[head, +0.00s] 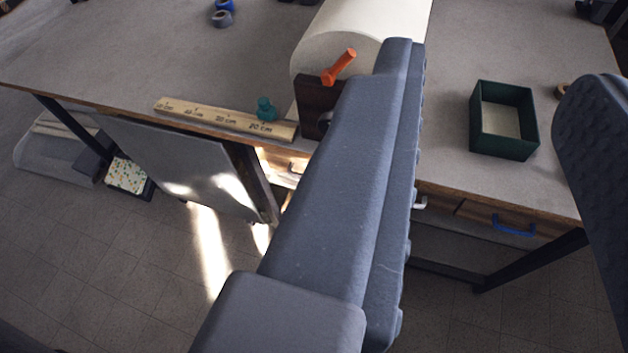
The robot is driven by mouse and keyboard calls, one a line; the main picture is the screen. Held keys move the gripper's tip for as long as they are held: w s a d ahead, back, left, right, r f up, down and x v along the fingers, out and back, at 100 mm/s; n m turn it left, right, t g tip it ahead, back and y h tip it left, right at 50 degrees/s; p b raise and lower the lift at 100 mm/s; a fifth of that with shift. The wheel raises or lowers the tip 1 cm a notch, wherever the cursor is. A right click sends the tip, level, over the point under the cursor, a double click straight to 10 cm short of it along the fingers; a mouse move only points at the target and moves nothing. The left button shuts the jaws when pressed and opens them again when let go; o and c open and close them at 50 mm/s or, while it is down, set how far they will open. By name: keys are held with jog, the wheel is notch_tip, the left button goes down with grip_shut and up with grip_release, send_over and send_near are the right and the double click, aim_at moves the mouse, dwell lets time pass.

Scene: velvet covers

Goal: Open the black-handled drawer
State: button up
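My gripper (497,65) has its two large grey fingers wide apart, open and empty, over the workbench (440,110). The left finger covers the middle of the bench front. Under the bench top, a drawer with a blue handle (513,227) shows between the fingers, looking shut. A pale handle (420,202) shows just right of the left finger, and another light handle (296,169) shows left of it. I see no black handle; part of the drawer row is hidden behind the left finger.
On the bench are a green open box (505,153), a wooden ruler (190,113), a teal knob-like piece (266,108), a large white roll (340,50) and an orange lever (340,67). A grey panel (180,165) stands in front at left. Tiled floor is clear at lower left.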

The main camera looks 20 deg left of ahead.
jog(key=w+a+f+m+y+b, duration=0.1)
jog(key=w+a+f+m, duration=0.2)
jog(key=w+a+f, duration=0.45)
jog(key=w+a+f+m+y, duration=0.2)
jog(key=w+a+f+m, duration=0.15)
jog(key=w+f, duration=0.65)
jog(key=w+a+f+m+y+b, duration=0.1)
jog(key=w+a+f+m, duration=0.1)
jog(key=w+a+f, duration=0.7)
jog(key=m+h+b, duration=0.3)
jog(key=m+h, duration=0.2)
jog(key=m, duration=0.5)
send_near(295, 166)
jog(key=w+d+f, duration=0.1)
jog(key=w+d, duration=0.3)
jog(key=d, duration=0.1)
jog(key=shift+w, duration=0.35)
